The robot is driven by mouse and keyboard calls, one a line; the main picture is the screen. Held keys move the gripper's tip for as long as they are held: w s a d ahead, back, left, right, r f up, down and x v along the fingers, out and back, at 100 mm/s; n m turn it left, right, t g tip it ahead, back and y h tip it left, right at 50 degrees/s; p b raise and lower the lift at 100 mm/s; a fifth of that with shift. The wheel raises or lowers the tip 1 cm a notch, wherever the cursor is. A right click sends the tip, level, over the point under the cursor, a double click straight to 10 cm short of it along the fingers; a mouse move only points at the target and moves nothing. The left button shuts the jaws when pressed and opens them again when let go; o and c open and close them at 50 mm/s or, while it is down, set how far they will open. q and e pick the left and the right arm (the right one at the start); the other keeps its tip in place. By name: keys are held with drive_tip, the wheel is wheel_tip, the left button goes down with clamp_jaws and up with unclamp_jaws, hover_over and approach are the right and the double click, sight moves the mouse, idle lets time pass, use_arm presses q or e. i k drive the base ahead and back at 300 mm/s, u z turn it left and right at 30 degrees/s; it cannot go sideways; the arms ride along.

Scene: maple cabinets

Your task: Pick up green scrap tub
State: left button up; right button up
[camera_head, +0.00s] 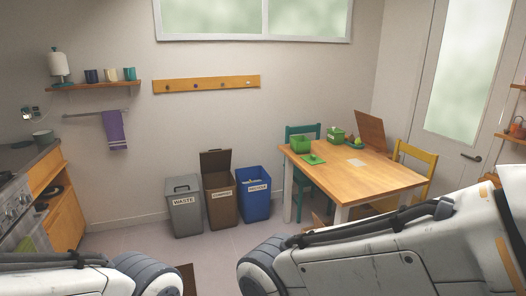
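A green open-topped tub (301,144) stands on the far left part of the wooden table (380,177). A second, smaller green container (336,135) stands behind it to the right; no scrap label is readable on either. A flat green board (312,159) lies in front of the first tub, with a small green thing on it. Neither of my grippers is in view.
A grey waste bin (184,208), a brown compost bin (221,207) with its lid up and a blue recycle bin (255,197) stand left of the table. A teal chair (302,131) and a yellow chair (415,153) flank it. Floor before the bins is clear.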

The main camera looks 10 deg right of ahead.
sight(300, 144)
drive_tip(key=z, duration=0.05)
drive_tip(key=i, duration=3.45)
drive_tip(key=z, duration=0.45)
drive_tip(key=i, duration=1.25)
drive_tip(key=z, duration=0.25)
